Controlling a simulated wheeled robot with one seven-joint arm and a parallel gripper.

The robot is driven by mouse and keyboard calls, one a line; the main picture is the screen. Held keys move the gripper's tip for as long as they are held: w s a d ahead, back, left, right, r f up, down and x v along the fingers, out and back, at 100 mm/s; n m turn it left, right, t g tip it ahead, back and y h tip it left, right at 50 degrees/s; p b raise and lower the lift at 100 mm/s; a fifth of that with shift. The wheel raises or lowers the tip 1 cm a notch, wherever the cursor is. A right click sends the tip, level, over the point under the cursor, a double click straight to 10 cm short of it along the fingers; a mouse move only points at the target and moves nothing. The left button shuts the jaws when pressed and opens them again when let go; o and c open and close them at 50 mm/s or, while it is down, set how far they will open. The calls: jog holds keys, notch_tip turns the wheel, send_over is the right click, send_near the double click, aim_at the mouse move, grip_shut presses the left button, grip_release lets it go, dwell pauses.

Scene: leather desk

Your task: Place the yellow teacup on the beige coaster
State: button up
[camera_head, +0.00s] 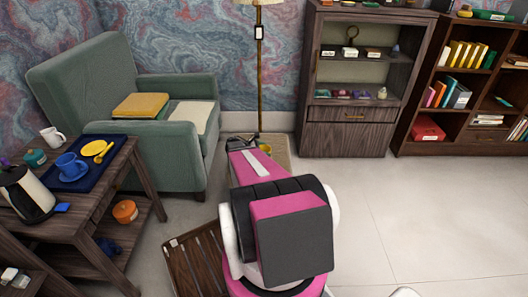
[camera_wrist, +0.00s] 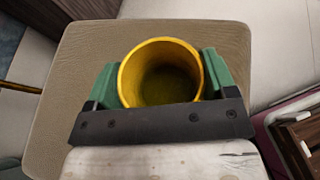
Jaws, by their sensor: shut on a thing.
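The yellow teacup (camera_wrist: 162,47) is between the two green fingers of my gripper (camera_wrist: 160,80), which are shut on its sides. I look down into its open, empty-looking mouth. Below it spreads a beige rounded-square surface (camera_wrist: 70,65), which looks like the beige coaster. The cup appears over its middle; I cannot tell whether its base touches it. In the head view the beige surface (camera_head: 281,152) shows behind my arm near the lamp pole. Only a small yellow bit of the cup (camera_head: 265,149) shows there; my arm hides the rest.
A green armchair (camera_head: 95,85) stands left of my arm. A wooden side table (camera_head: 98,178) at the left holds a blue tray, a blue cup and a kettle (camera_head: 25,192). A slatted wooden piece (camera_head: 198,262) lies low near my base. Open floor (camera_head: 420,215) is on the right.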

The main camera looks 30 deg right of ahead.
jog(key=shift+f, duration=0.15)
jog(key=o, duration=1)
jog(key=shift+o, duration=0.2)
jog(key=v, duration=1.2)
jog(key=s+a+r+m+t+y, duration=0.1)
jog(key=s+a+r+m+y, duration=0.2)
jog(key=a, duration=0.9)
jog(key=s+a+r+m+t+y, duration=0.2)
jog(key=s+a+r+m+y, duration=0.2)
jog(key=s+a+m+y, duration=0.6)
jog(key=s+a+m, duration=0.1)
jog(key=a, duration=0.2)
jog(key=shift+a+t, duration=0.3)
jog(key=shift+a, duration=0.05)
